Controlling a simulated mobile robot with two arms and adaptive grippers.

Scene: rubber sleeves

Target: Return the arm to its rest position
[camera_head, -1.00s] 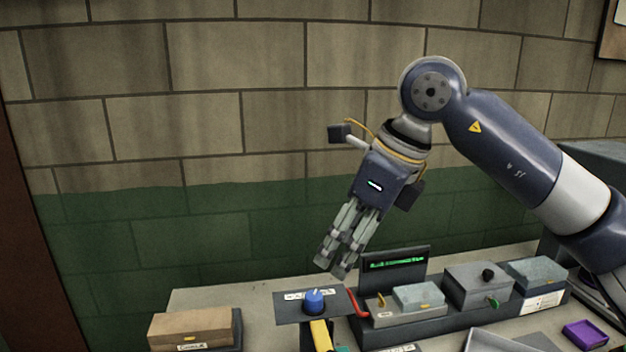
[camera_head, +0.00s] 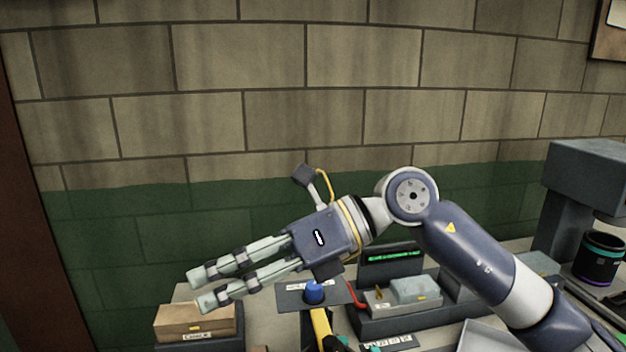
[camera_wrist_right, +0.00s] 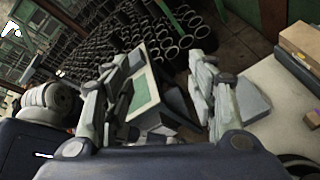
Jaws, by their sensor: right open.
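My right gripper (camera_head: 200,287) is open and empty. In the head view its arm comes in from the right, and its fingers point left, above the table's back left part and just above the cardboard box (camera_head: 195,320). In the right wrist view the two fingers (camera_wrist_right: 172,88) stand apart with nothing held between them. My left gripper is not in view.
A blue knob (camera_head: 314,291) on a dark plate sits below my right wrist. A unit with a green display (camera_head: 393,256) stands behind grey blocks. A dark machine and a black cylinder (camera_head: 599,258) are at the right.

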